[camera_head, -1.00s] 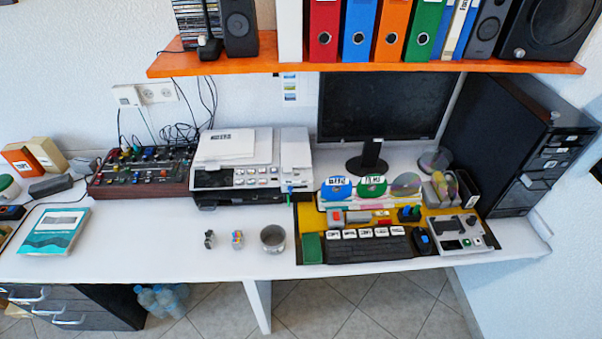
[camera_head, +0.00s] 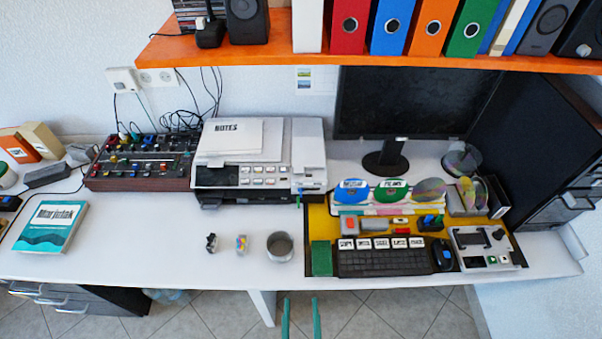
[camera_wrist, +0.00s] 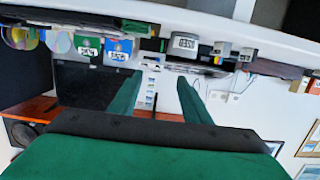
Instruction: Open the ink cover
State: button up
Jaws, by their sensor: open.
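A white and grey printer (camera_head: 243,170) stands on the desk, left of the monitor. A sheet or pad marked NOTES (camera_head: 228,137) lies on its lid. At its right end is a raised pale block (camera_head: 308,147) with a blue and green bit at its lower front. I cannot tell for sure which panel is the ink cover; no panel looks raised. My gripper (camera_head: 301,300) shows as two green fingers at the bottom, in front of the desk edge and well short of the printer. In the wrist view my gripper (camera_wrist: 158,79) is open and empty, and the scene appears upside down.
A metal cup (camera_head: 280,246) and two small items stand on the desk before the printer. A yellow mat (camera_head: 322,222) with keyboard and controls lies to the right. A mixer (camera_head: 140,165) is left of the printer. An orange shelf (camera_head: 250,50) overhangs the back.

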jog(key=w+t, duration=0.1)
jog(key=w, duration=1.2)
send_near(299, 173)
jog(key=shift+t, duration=0.4)
jog(key=w, duration=0.9)
jog(key=shift+f, duration=0.3)
jog(key=shift+a, duration=0.1)
grip_shut()
